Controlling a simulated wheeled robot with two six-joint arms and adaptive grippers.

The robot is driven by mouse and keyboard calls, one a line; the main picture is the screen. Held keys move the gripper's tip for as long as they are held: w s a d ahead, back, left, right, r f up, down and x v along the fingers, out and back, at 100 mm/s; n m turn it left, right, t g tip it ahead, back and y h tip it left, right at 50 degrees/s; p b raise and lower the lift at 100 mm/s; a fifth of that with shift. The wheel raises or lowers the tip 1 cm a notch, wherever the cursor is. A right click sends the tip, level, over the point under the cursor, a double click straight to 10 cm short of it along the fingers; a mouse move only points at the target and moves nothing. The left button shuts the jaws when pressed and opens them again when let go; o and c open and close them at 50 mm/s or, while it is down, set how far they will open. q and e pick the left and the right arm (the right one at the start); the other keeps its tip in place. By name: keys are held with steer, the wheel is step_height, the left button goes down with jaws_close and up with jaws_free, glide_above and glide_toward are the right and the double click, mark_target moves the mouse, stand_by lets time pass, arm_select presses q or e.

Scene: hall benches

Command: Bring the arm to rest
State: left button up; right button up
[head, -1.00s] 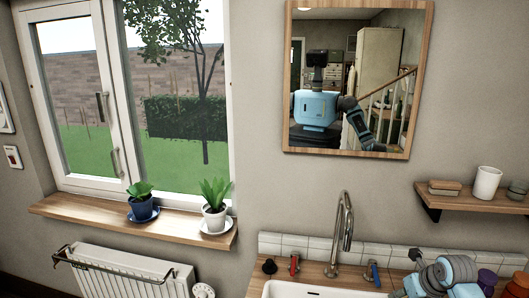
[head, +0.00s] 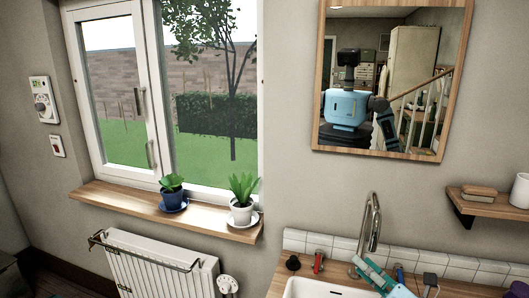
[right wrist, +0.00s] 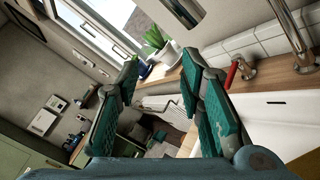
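My right gripper (head: 374,274) shows at the bottom edge of the head view, in front of the white sink (head: 325,289). In the right wrist view its two teal-padded fingers (right wrist: 163,72) stand well apart with nothing between them. The sink also shows in that view, to the right of the fingers (right wrist: 262,115). My left gripper is in neither view. The mirror (head: 443,90) reflects my blue body and part of an arm.
A curved tap (head: 372,222) and a red-handled valve (head: 318,262) stand behind the sink. A blue pot (head: 174,198) and a white pot (head: 242,212) with plants stand on the windowsill (head: 130,205). A radiator (head: 150,270) hangs below. A shelf (head: 490,207) is at right.

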steer(key=s+d+r+m+t+h, duration=0.2)
steer(key=s+d+m+t+h, duration=0.3)
steer(key=m+h, duration=0.8)
steer(key=s+d+f+m+g+h, duration=0.2)
steer(key=s+d+f+m+g, duration=0.4)
steer(key=m, duration=0.6)
steer(key=s+a+f+m+g+y, duration=0.15)
steer(key=s+f+m+g, duration=0.3)
steer(key=s+f, duration=0.45)
steer(key=s+a+f+m+g+y, duration=0.1)
steer(key=s+a+f+g+y, duration=0.55)
steer(key=s, duration=0.65)
step_height(320, 180, down, 22)
steer(key=s+a+g+h, duration=0.1)
steer(key=s+g+h, duration=0.1)
steer(key=s+d+f+g, duration=0.1)
steer(key=s+f, duration=1.1)
steer(key=s, duration=0.2)
steer(key=shift+f+m, duration=0.35)
steer(key=shift+f, duration=0.05)
